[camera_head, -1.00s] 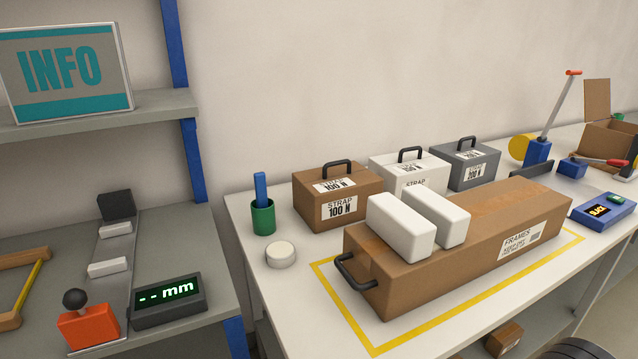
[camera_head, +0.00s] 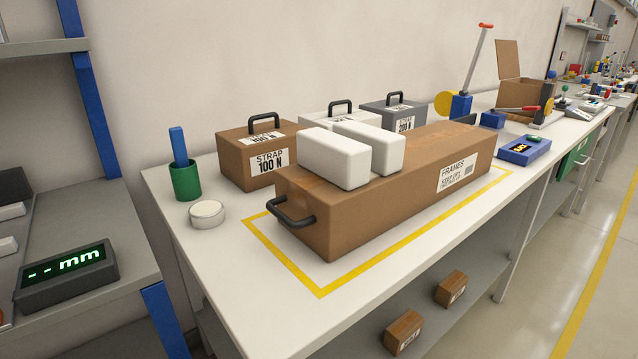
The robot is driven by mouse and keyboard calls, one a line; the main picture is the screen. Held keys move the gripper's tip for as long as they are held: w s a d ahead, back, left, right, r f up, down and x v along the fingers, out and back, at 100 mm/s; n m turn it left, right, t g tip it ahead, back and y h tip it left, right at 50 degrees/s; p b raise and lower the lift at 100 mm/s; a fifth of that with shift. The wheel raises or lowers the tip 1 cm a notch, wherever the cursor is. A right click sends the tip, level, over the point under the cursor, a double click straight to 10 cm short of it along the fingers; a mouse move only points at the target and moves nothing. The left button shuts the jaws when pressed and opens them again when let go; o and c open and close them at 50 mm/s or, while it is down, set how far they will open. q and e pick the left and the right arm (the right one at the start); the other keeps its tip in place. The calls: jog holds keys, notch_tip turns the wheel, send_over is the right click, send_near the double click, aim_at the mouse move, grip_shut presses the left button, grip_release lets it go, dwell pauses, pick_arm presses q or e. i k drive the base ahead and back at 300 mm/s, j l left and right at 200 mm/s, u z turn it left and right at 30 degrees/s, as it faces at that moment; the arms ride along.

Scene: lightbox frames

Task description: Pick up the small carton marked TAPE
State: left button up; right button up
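Two small brown cartons lie on the lower shelf under the white table. One carton (camera_head: 403,331) is nearer and the other carton (camera_head: 451,288) is a little farther right. Each has a white label on its front, but the print is too small to read, so I cannot tell which is marked TAPE. Neither of my grippers shows in the head view.
A long FRAMES carton (camera_head: 330,219) with two white blocks (camera_head: 334,158) on top lies on the white table (camera_head: 222,262) inside a yellow outline. Floor (camera_head: 560,275) is clear at right.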

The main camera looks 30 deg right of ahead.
aim_at(452, 288)
jog(key=z, duration=1.95)
jog(key=u, duration=0.6)
jog(key=i+l+u, duration=0.2)
jog(key=u, duration=0.2)
jog(key=i+l+u, duration=0.1)
jog(key=l+u, duration=0.25)
jog(key=l, duration=0.15)
jog(key=i+l+u, duration=0.1)
jog(key=l+u, duration=0.3)
jog(key=i+l+u, duration=0.1)
jog(key=l, duration=0.8)
jog(key=l+u, duration=0.1)
jog(key=l, duration=0.85)
jog(key=i, duration=0.05)
